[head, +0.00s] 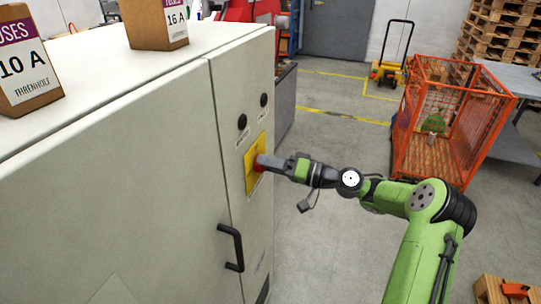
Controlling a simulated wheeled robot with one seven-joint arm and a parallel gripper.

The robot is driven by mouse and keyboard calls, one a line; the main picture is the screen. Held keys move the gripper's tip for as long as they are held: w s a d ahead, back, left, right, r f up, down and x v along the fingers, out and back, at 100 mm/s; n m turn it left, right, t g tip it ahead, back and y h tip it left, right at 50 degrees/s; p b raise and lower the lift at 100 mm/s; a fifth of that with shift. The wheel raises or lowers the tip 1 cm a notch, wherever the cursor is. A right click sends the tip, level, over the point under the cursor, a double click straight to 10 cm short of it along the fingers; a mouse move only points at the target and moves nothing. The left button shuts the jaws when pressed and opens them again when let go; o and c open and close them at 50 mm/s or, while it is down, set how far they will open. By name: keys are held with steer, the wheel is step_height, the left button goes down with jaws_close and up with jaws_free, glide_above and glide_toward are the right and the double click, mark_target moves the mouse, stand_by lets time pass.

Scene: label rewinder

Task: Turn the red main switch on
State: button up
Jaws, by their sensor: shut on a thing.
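The red main switch (258,163) sits on a yellow plate (251,177) on the front of the grey cabinet (130,160). My gripper (268,164) reaches in from the right, and its jaws are shut on the switch's red handle. The fingers cover most of the handle, so its turned position cannot be told.
Two black knobs (242,122) (264,100) are above the plate, and a black door handle (231,247) is below. Fuse boxes (155,22) (26,62) stand on the cabinet top. An orange mesh cart (455,120) stands at the back right. Floor between is clear.

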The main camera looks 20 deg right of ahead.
steer(key=shift+f+m+p, duration=0.1)
steer(key=shift+m+p, duration=3)
steer(key=shift+m, duration=0.6)
steer(key=shift+c, duration=0.2)
steer(key=o, duration=1)
steer(key=shift+w+d+f, duration=0.1)
steer(key=b+v, duration=0.1)
steer(key=v, duration=1.4)
steer(key=shift+s+d, duration=0.3)
